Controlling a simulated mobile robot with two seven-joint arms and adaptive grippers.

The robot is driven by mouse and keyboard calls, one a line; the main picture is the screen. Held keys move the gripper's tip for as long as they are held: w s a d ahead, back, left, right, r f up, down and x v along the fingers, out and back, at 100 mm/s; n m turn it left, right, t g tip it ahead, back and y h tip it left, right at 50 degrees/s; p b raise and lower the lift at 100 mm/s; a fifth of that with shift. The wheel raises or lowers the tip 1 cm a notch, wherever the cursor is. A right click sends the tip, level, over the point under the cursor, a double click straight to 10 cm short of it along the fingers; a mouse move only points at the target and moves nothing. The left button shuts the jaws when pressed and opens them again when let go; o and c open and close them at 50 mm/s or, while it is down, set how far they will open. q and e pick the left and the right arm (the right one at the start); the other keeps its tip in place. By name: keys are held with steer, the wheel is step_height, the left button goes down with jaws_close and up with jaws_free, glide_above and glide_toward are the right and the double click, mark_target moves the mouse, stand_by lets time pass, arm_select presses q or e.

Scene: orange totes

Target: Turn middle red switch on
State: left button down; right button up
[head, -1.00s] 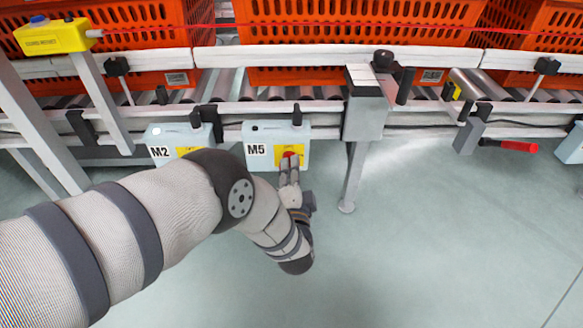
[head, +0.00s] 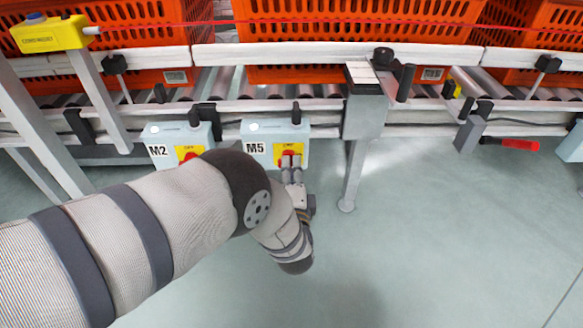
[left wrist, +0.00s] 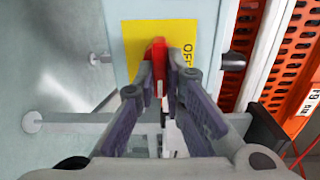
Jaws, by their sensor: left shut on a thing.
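The grey-blue switch box labelled M5 (head: 257,148) hangs under the conveyor rail. Its red switch (head: 288,157) sits on a yellow plate at the box's right side. My left gripper (head: 292,168) is at this switch from below. In the left wrist view its fingers (left wrist: 163,88) are shut on either side of the upright red switch (left wrist: 157,58). My right gripper is out of view.
A similar box labelled M2 (head: 158,150), with a red switch (head: 190,154), hangs to the left, partly behind my arm. Orange totes (head: 350,75) stand on the conveyor. A metal leg (head: 354,175) stands right of M5. The floor to the right is clear.

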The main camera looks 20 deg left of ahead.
arm_select(q)
steer(key=shift+s+a, duration=0.1)
steer(key=shift+a, duration=0.05)
steer(key=c, duration=1.7)
jaws_free()
steer(key=v, duration=1.2)
steer(key=shift+f, duration=0.1)
